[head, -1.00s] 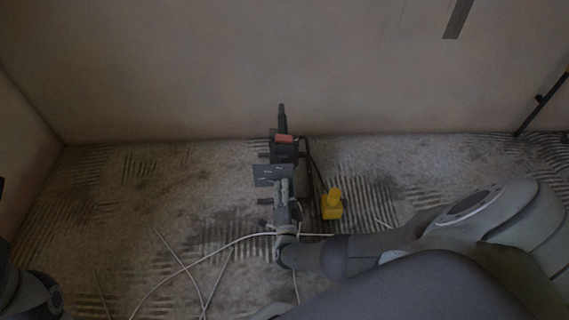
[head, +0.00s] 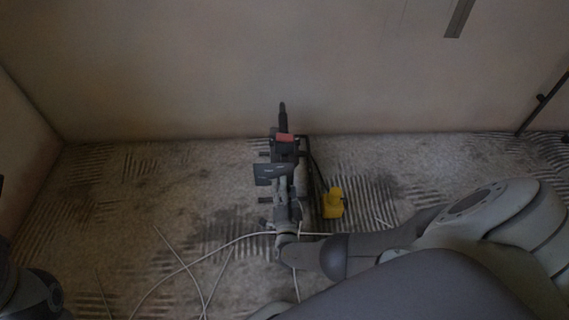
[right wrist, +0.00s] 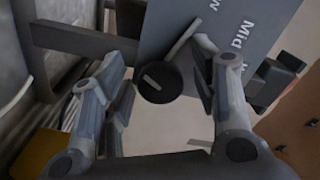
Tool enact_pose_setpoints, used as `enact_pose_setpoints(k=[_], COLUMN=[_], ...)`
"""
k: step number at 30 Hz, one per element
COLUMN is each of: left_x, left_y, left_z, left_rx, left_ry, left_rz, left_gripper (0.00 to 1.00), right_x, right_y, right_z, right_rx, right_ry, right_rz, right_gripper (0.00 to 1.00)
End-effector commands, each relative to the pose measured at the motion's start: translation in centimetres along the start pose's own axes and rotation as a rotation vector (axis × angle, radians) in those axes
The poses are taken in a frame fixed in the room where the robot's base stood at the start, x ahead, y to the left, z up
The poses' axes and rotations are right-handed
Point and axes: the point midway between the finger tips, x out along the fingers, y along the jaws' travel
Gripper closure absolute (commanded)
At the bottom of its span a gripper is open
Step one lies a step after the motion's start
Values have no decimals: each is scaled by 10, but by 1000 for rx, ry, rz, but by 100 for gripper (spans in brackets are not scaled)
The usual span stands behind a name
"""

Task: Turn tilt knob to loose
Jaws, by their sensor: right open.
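In the right wrist view a round black knob (right wrist: 160,83) with a short light mark shows between my fingers. It stands in front of a grey plate (right wrist: 225,30) with white lettering, "Mid" and a word ending in "w". A light bar runs up from the knob across the plate. My right gripper (right wrist: 163,100) is open, one finger on each side of the knob; I cannot tell whether either touches it. In the head view the right gripper (head: 284,190) is at the grey plate (head: 270,175) of the dark device, and the knob is hidden.
The dark device (head: 283,122) stands by the plastered wall (head: 180,70), with a red part on top. A yellow object (head: 333,203) sits just right of it. White cables (head: 190,262) lie over the floor. A dark stand (head: 543,100) is at the far right.

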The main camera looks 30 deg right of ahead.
Motion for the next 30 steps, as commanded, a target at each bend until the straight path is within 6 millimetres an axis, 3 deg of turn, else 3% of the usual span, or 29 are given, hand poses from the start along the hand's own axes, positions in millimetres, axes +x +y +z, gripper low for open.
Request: enact_pose_setpoints(k=[8,24,30], left_x=[0,0,0], left_y=[0,0,0], left_z=[0,0,0], left_rx=[-1,-1,-1], left_ry=[-1,-1,-1], left_rz=[-2,-3,-3], left_gripper=[42,42,42], right_x=[-12,-67,-75], right_y=[2,0,0], right_z=[0,1,1], right_rx=[1,0,0], right_ry=[-1,-2,-1], right_rz=[0,0,0], right_gripper=[45,45,45])
